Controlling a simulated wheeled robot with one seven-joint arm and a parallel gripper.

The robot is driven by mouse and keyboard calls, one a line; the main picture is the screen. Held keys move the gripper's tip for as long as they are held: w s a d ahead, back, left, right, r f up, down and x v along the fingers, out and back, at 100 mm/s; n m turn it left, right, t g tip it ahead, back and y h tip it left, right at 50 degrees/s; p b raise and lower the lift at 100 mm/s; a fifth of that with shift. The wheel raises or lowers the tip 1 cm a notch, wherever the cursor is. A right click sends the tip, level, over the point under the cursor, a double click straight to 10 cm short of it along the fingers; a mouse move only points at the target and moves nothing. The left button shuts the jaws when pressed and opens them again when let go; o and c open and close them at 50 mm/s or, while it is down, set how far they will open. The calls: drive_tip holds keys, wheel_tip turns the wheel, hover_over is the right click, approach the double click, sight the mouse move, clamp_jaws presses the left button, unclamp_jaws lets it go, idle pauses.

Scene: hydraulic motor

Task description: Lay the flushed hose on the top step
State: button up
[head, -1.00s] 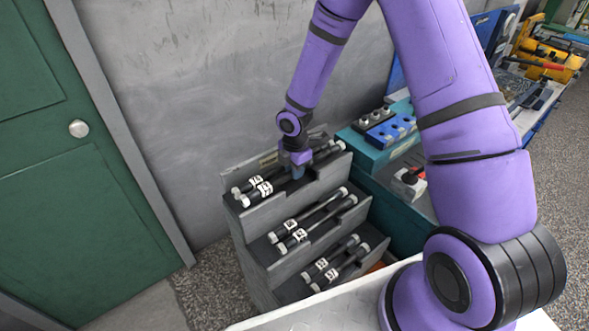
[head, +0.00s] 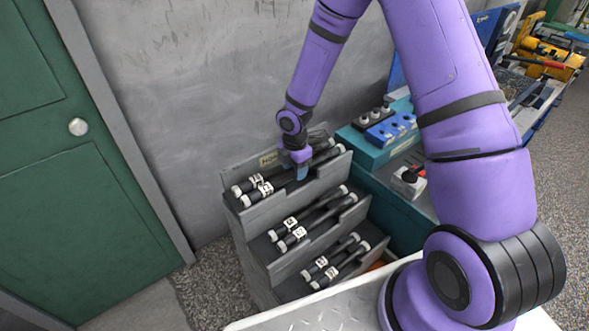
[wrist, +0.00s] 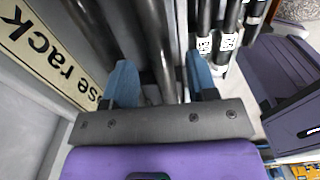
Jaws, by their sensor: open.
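The stepped grey hose rack (head: 247,247) stands against the wall with two dark, white-ended hoses on each of three steps. On the top step lie a rear hose (head: 254,179) and a front hose (head: 266,189), both with white labels. I cannot tell by look which is the flushed one. My gripper (head: 297,172) is down at the top step, over the middle of these hoses. In the wrist view its blue fingers (wrist: 160,82) are apart, with a dark hose length (wrist: 158,45) running between them. Whether they touch it is hidden.
Hoses on the middle step (head: 299,232) and bottom step (head: 319,282) lie in front and lower. A "hose rack" sign (wrist: 45,50) is behind the top step. A teal bench (head: 392,192) stands close on the right; a green door (head: 85,200) is left.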

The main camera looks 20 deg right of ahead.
wheel_tip(320, 180, up, 10)
idle(0.4)
idle(0.3)
drive_tip(key=s+d+r+m+t+h, duration=0.1)
drive_tip(key=s+d+r+m, duration=0.15)
drive_tip(key=r, duration=0.45)
drive_tip(key=s+d+r+m+t, duration=0.1)
drive_tip(key=s+r+m, duration=0.3)
drive_tip(key=r, duration=0.3)
drive_tip(key=s+d+r+m+h, duration=0.1)
drive_tip(key=s+d+r+m, duration=0.1)
drive_tip(key=s+r+m, duration=0.35)
drive_tip(key=s+d+r+m+t+y, duration=0.1)
drive_tip(key=s+r+m, duration=0.3)
drive_tip(key=s+r, duration=0.2)
drive_tip(key=s+d+r+m+t+y, duration=0.1)
drive_tip(key=s+r+m, duration=0.4)
drive_tip(key=s, duration=0.6)
drive_tip(key=shift+r+m+t, duration=0.3)
drive_tip(key=shift+r+t, duration=0.1)
drive_tip(key=shift+t, duration=0.2)
